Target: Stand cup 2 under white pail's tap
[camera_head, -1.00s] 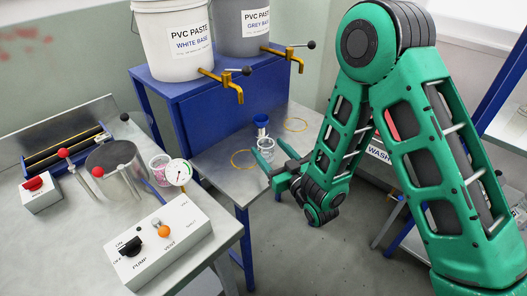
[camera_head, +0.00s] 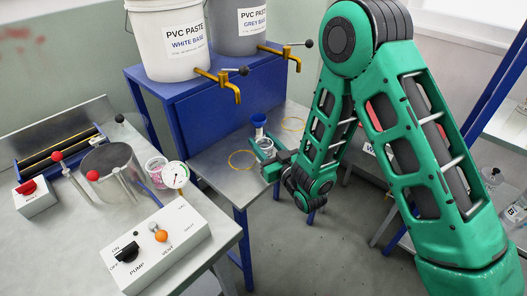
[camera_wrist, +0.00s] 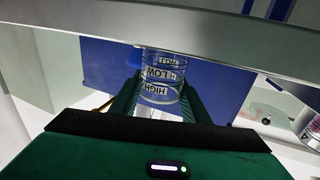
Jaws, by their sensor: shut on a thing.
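The white pail (camera_head: 170,38), labelled WHITE BASE, stands on a blue stand. Its brass tap (camera_head: 234,88) points down over a metal shelf with a yellow ring (camera_head: 242,160) drawn on it. My gripper (camera_head: 268,152) is shut on a clear cup (camera_head: 266,145), right of that ring. In the wrist view the cup (camera_wrist: 160,90) sits upright between both fingers, with HIGH and LOW marks. No number on it is readable, and I cannot tell whether its base touches the shelf.
The grey pail (camera_head: 238,25) and its tap (camera_head: 295,55) are to the right, with a second yellow ring (camera_head: 293,124) below. The left bench carries a control box (camera_head: 155,245), a gauge (camera_head: 175,176) and a pink-filled cup (camera_head: 155,170). The shelf's front left is clear.

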